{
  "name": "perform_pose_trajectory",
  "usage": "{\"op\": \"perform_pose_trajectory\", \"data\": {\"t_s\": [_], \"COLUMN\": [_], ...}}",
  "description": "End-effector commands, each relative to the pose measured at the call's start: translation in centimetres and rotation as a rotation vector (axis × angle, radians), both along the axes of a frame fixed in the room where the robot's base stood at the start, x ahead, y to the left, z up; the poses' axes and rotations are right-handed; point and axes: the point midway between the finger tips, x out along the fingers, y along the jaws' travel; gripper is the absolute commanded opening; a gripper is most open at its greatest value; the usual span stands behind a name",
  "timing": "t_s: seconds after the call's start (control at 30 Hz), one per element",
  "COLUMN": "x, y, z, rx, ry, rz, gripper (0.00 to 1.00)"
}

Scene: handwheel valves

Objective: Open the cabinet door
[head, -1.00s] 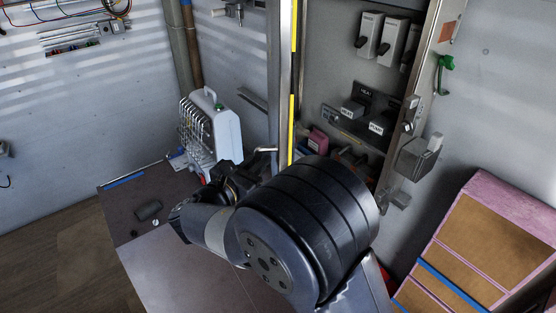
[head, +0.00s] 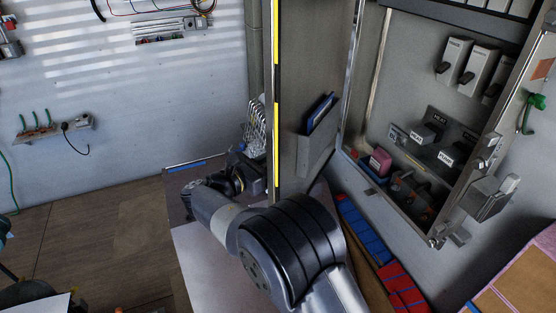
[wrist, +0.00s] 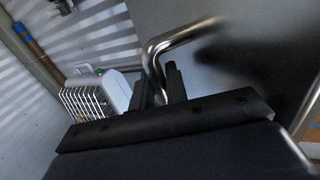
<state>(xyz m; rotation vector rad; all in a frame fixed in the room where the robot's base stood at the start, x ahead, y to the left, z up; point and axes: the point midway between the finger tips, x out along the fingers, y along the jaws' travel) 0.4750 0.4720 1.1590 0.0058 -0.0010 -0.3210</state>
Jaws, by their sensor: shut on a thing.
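The cabinet door (head: 307,75) stands swung out to the left, its edge striped yellow and black and a pocket on its inner face. The open cabinet (head: 400,75) shows its inside to the right. In the wrist view the door's outer face (wrist: 250,50) carries a bent metal handle (wrist: 165,45). My gripper (wrist: 160,88) is shut on this handle, with its dark fingers on either side of the bar. In the head view my gripper (head: 250,170) is at the left side of the door edge, and the handle cannot be made out there.
Grey switch boxes (head: 454,60) and labelled switches are inside the cabinet. A latch box (head: 488,198) sits on its right side. Open floor (head: 90,230) lies at left.

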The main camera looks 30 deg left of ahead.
Motion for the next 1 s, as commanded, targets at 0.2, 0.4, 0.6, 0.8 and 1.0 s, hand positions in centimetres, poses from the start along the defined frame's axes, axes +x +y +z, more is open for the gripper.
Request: {"op": "perform_pose_trajectory", "data": {"t_s": [0.2,0.4,0.6,0.8,1.0], "x": [0.0,0.1,0.1,-0.4,-3.5], "y": [0.2,0.2,0.2,0.3,1.4], "z": [0.2,0.2,0.1,0.0,-0.2], "rx": [0.002,0.002,0.002,0.002,0.002], "ry": [-0.003,-0.003,-0.002,-0.002,-0.002], "rz": [0.001,0.001,0.0,0.001,0.004], "gripper": [0.0,0.0,0.2,0.2,0.2]}}
